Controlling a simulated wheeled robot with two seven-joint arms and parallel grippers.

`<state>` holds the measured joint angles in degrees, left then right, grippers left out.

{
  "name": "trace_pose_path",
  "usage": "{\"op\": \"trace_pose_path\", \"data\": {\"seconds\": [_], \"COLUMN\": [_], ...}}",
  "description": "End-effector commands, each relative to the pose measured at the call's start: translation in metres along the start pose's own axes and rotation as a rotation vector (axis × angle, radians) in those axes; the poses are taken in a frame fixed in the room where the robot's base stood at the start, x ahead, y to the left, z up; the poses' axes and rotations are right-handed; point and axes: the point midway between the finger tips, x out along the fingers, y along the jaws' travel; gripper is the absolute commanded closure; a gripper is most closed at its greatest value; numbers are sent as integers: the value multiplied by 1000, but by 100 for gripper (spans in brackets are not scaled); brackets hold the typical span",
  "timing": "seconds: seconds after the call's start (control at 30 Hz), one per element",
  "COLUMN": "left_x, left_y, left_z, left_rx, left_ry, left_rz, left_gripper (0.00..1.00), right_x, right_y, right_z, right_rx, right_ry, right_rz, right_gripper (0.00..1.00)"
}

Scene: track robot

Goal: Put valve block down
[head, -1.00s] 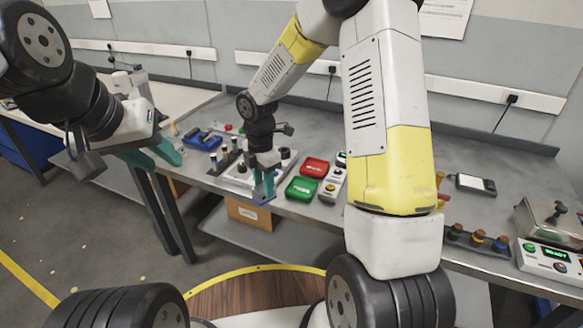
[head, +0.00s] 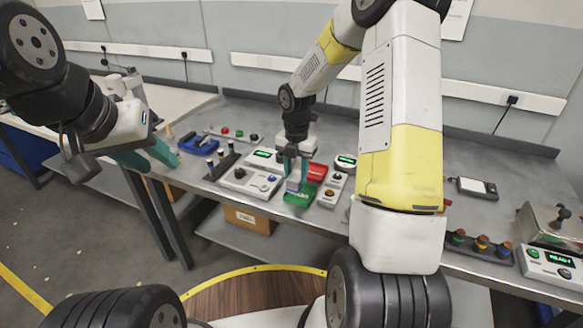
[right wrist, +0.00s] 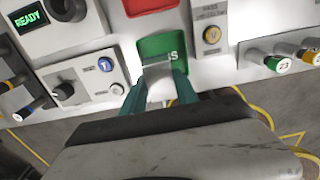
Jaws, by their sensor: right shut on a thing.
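The valve block (right wrist: 158,82) is a pale grey piece between the teal fingers of my right gripper (right wrist: 157,96) in the right wrist view. My right gripper (head: 293,180) is shut on it, over the green tray (head: 300,200) in the head view. The green tray (right wrist: 165,46) lies behind the block in the wrist view, its lettering partly covered. I cannot tell whether the block touches the tray floor. My left gripper (head: 146,158) is open and empty, left of the bench in the head view.
A red tray (head: 317,172) adjoins the green one. A tester box (head: 250,182) with knobs stands to the left and a button box (head: 332,190) to the right. A blue holder (head: 199,142) and a rack of dark pegs (head: 222,164) stand further left.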

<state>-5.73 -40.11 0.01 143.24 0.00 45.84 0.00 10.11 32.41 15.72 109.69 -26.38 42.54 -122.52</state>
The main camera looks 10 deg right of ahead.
Motion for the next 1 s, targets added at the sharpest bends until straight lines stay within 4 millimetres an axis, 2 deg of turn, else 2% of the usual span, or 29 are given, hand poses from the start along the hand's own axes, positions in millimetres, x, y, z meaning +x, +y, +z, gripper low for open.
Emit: {"op": "trace_pose_path", "data": {"seconds": [0.23, 0.43, 0.8, 0.83, 0.93, 1.0], "left_x": [0, 0, 0, 0, 0, 0], "left_y": [0, 0, 0, 0, 0, 0], "left_z": [0, 0, 0, 0, 0, 0], "left_rx": [0, 0, 0, 0, 0, 0], "left_ry": [0, 0, 0, 0, 0, 0], "left_rz": [0, 0, 0, 0, 0, 0], "left_gripper": [64, 64, 64, 64, 64, 64], "right_x": [3, 35, 40, 40, 39, 39], "right_y": [-12, -10, -10, -10, -10, -10], "right_z": [15, 13, 13, 13, 13, 13], "right_rx": [2, -1, 0, 0, 0, 0], "right_ry": [0, 1, 0, 0, 0, 0], "right_rz": [0, -2, 0, 0, 0, 0], "right_gripper": [100, 100, 100, 60, 42, 42]}}
